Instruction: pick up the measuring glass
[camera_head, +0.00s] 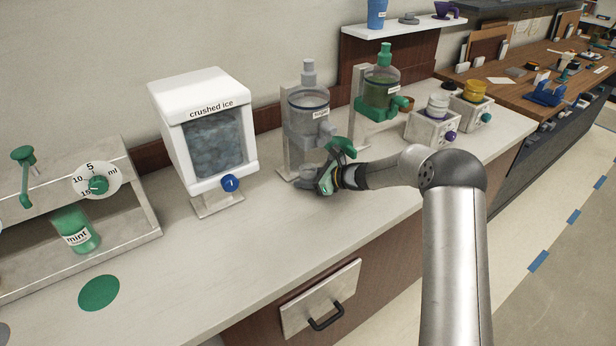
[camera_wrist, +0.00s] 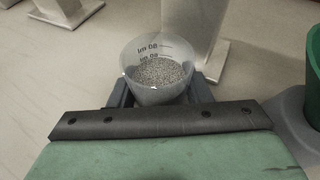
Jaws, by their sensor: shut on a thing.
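The measuring glass (camera_wrist: 158,72) is a clear cup with dark volume marks inside, seen from above in the wrist view. It holds grey granular stuff. My gripper (camera_wrist: 160,94) is shut on it, with the dark fingers on either side of the cup. In the head view my gripper (camera_head: 318,182) is low over the counter, in front of the grey dispenser (camera_head: 308,112). The glass (camera_head: 307,171) is small and partly hidden there. I cannot tell whether its base touches the counter.
A crushed ice dispenser (camera_head: 212,135) stands to the left and a green dispenser (camera_head: 380,88) to the right. Two small boxes (camera_head: 432,128) with knobs stand farther right. A mint bottle rack (camera_head: 130,195) is at far left. The front counter (camera_head: 225,255) is mostly clear, with a green disc (camera_head: 99,292).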

